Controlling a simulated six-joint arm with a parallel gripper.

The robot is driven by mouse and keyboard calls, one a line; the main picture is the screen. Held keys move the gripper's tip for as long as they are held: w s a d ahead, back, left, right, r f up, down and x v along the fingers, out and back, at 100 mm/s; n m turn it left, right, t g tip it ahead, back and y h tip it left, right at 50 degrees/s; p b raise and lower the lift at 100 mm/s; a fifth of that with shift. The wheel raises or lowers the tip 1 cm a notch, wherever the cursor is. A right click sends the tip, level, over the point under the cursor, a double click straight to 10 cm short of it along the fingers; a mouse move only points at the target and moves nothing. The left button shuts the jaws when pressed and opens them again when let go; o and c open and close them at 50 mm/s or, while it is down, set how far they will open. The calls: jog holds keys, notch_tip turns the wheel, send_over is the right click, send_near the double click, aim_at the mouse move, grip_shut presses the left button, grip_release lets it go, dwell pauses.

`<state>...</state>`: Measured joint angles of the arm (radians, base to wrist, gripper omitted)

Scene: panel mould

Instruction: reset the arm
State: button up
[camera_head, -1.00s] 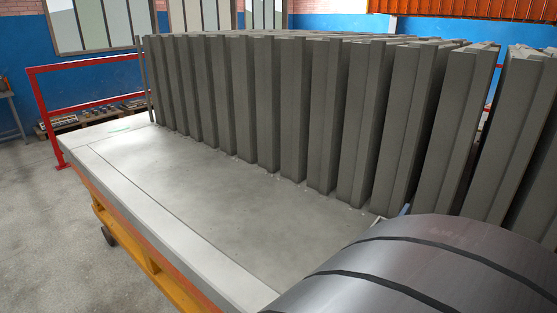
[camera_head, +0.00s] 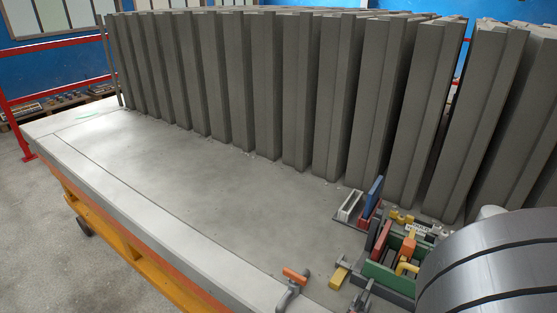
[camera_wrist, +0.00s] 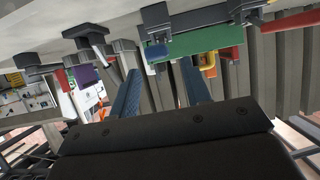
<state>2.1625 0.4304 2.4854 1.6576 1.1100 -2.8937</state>
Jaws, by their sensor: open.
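My gripper (camera_wrist: 161,88) shows in the wrist view, with two blue textured fingers spread apart and nothing visible between them. Beyond the fingers are a green block (camera_wrist: 205,40) in dark clamps and grey upright slabs. A purple block (camera_wrist: 86,74) and a red part (camera_wrist: 63,80) are at the left of that view. The wrist picture appears upside down. My gripper does not show in the head view.
A row of tall grey concrete panels (camera_head: 265,85) stands along the pale mould table (camera_head: 190,175). Coloured clamps and blocks, including a green block (camera_head: 388,279), crowd its near right end. An orange-handled clamp (camera_head: 295,276) sits at the front edge. The table's middle is clear.

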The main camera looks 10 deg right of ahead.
jog(key=shift+w+d+f, duration=0.1)
dwell(0.5)
jog(key=shift+v, duration=5.8)
jog(key=shift+x, duration=8.65)
jog(key=shift+r, duration=0.4)
jog(key=shift+w+d+r+g+y, duration=0.25)
jog(key=shift+r+g+y, duration=0.4)
jog(key=shift+g+y, duration=0.25)
